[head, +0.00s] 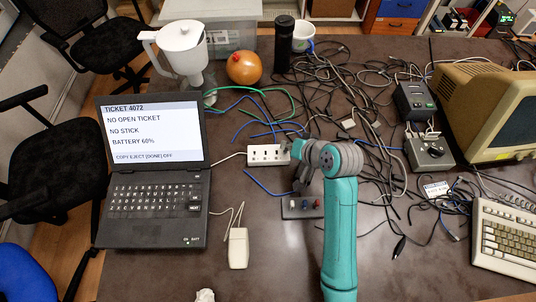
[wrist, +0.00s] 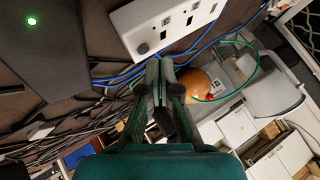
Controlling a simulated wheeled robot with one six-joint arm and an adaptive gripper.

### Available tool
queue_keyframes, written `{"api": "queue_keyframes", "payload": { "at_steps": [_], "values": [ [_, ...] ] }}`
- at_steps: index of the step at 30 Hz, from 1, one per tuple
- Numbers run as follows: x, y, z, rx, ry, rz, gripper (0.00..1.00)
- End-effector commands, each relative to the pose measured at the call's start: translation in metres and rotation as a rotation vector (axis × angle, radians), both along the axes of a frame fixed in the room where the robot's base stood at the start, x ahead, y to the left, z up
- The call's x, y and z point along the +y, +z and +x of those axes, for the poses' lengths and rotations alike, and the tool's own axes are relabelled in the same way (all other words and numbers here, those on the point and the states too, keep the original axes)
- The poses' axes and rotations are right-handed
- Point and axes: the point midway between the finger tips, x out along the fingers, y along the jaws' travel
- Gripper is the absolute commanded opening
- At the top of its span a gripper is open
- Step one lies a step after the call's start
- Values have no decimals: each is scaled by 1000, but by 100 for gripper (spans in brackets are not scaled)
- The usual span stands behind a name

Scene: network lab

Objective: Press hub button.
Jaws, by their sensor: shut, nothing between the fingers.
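The hub (head: 268,154) is a white block with several port slots, lying on the dark table to the right of the laptop. In the wrist view the hub (wrist: 165,22) is close, at the top, with a round dark button (wrist: 143,48) near its lower left end. My gripper (wrist: 160,68) is shut and empty, its fingertips just below the hub's button end in that picture. I cannot tell whether they touch it. In the head view my gripper (head: 298,178) is beside the hub's right end, and my arm partly hides that area.
A laptop (head: 150,170) stands at left, and a white mouse (head: 238,248) lies on the table. Tangled cables (head: 350,80) cover the back right. An orange ball (head: 244,67) sits behind the hub.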

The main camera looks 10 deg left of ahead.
Motion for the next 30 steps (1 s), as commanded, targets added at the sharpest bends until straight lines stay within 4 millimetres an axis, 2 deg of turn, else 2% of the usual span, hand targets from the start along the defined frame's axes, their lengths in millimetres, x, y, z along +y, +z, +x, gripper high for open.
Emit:
{"api": "queue_keyframes", "payload": {
  "at_steps": [30],
  "values": [
    [0, -9, 0, -1, -1, 0, 0]
  ]
}}
